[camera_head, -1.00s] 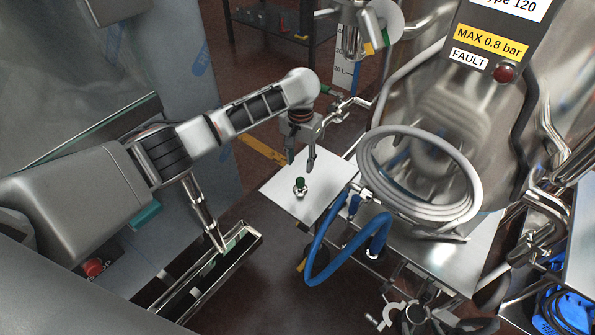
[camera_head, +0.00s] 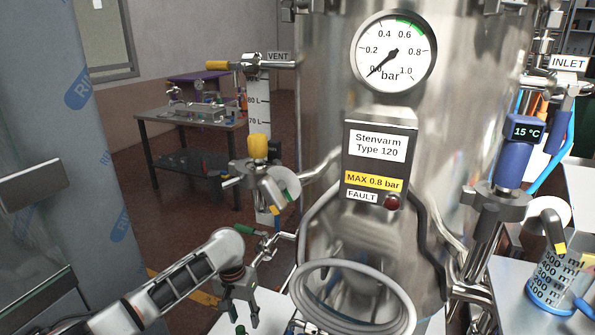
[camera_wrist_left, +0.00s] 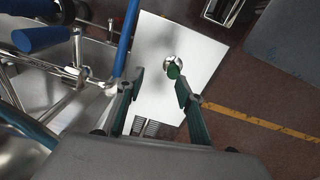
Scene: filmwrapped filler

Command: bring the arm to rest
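My left arm comes in from the lower left in the head view. My left gripper (camera_head: 241,309) is open and empty, pointing down above a white plate. It shows from above in the left wrist view (camera_wrist_left: 160,86), fingers spread. A small green-topped metal piece (camera_wrist_left: 172,69) stands on the white plate (camera_wrist_left: 185,38), just beyond the fingertips in that view and apart from them. The piece's green top (camera_head: 240,330) shows at the bottom edge of the head view. My right gripper is in neither view.
A large steel vessel (camera_head: 330,140) with a gauge (camera_head: 393,52) fills the middle. A coiled grey hose (camera_head: 392,327) lies close right of the gripper. A green-handled valve (camera_head: 252,231) is just behind it. A measuring beaker (camera_head: 552,285) stands at right.

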